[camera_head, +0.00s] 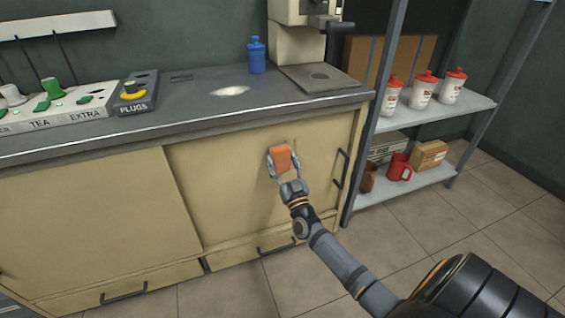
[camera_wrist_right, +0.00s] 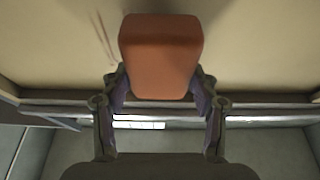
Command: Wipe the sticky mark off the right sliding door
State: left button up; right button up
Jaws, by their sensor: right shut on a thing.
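An orange sponge-like block (camera_head: 282,158) is held up against or just in front of the right sliding door (camera_head: 220,190). My right gripper (camera_head: 284,167) is shut on the block, with one finger on each side. The right wrist view shows the same block (camera_wrist_right: 160,55) between the fingers (camera_wrist_right: 160,88). In that view thin dark reddish streaks (camera_wrist_right: 104,38) show on the cream door, just left of the block. I cannot tell whether the block touches the door, and it hides the door behind it. My left gripper is not in view.
The grey counter (camera_head: 190,97) overhangs the doors, with a blue bottle (camera_head: 256,56) on it. A dark door handle (camera_head: 342,169) is right of the block. A metal shelf rack (camera_head: 438,112) with jars stands to the right. The left door (camera_head: 90,215) is clear.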

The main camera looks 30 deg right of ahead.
aim_at(290, 161)
jog(key=shift+w+d+b, duration=0.2)
jog(key=shift+w+b, duration=0.15)
jog(key=shift+w, duration=0.55)
dwell(0.5)
jog(key=shift+d, duration=0.1)
jog(key=shift+s+d+p, duration=0.2)
jog(key=shift+d+p, duration=0.05)
jog(key=shift+d, duration=0.35)
jog(key=shift+s+d+p, duration=0.15)
jog(key=shift+d+p, duration=0.1)
jog(key=shift+d, duration=0.35)
jog(key=shift+s+d+r+p, duration=0.15)
jog(key=shift+s+d, duration=0.1)
jog(key=shift+d, duration=1)
jog(key=shift+s+d+f+p, duration=0.15)
jog(key=shift+s+d, duration=0.1)
jog(key=shift+d, duration=0.95)
jog(key=shift+r+p, duration=0.1)
jog(key=shift+p, duration=0.3)
